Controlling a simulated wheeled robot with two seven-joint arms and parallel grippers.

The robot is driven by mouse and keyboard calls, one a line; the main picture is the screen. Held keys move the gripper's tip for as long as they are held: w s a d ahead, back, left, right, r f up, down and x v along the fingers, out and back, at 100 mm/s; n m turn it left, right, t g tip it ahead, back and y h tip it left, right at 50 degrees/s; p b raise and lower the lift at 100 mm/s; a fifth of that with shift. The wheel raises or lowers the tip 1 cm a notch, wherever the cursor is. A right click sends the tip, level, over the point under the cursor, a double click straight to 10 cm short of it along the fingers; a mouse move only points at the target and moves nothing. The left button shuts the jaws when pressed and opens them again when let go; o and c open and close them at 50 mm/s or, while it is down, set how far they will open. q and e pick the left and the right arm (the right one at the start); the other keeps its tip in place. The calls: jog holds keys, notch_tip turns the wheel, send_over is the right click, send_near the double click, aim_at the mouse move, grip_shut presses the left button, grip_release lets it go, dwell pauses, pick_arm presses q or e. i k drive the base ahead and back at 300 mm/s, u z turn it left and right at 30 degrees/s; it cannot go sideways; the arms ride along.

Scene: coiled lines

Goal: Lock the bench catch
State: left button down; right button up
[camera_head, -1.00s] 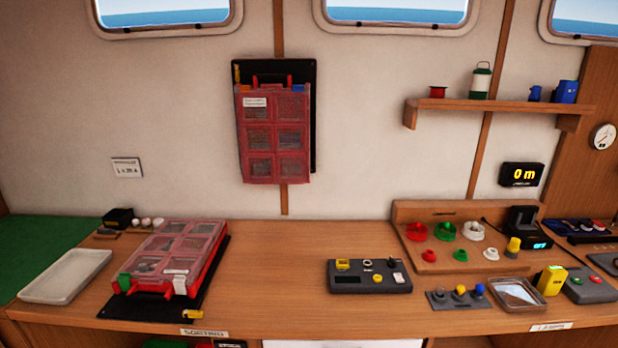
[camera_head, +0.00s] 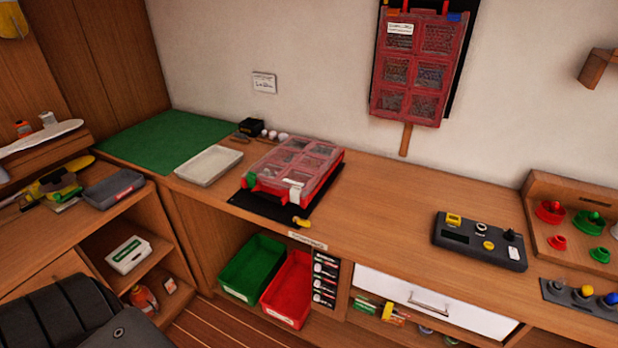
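A red case with a clear compartmented lid (camera_head: 298,165) lies on a black base plate (camera_head: 262,206) on the wooden bench (camera_head: 375,200). Its front edge carries a green catch (camera_head: 250,179) on the left and a white catch (camera_head: 296,191) on the right. A yellow piece (camera_head: 302,222) sits at the plate's front right corner. Whether it is locked cannot be told at this size. A similar red case (camera_head: 420,65) hangs on a black plate on the wall. Neither of my grippers is in view.
A white tray (camera_head: 208,166) and a green mat (camera_head: 165,140) lie left of the case. A dark control box (camera_head: 480,240) stands to the right. Green (camera_head: 252,268) and red (camera_head: 288,288) bins sit below the bench. The bench between case and box is clear.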

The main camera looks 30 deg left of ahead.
aim_at(296, 219)
jog(key=z, duration=0.7)
jog(key=k, duration=1.15)
jog(key=u, duration=1.35)
jog(key=i, duration=0.5)
jog(key=u, duration=0.1)
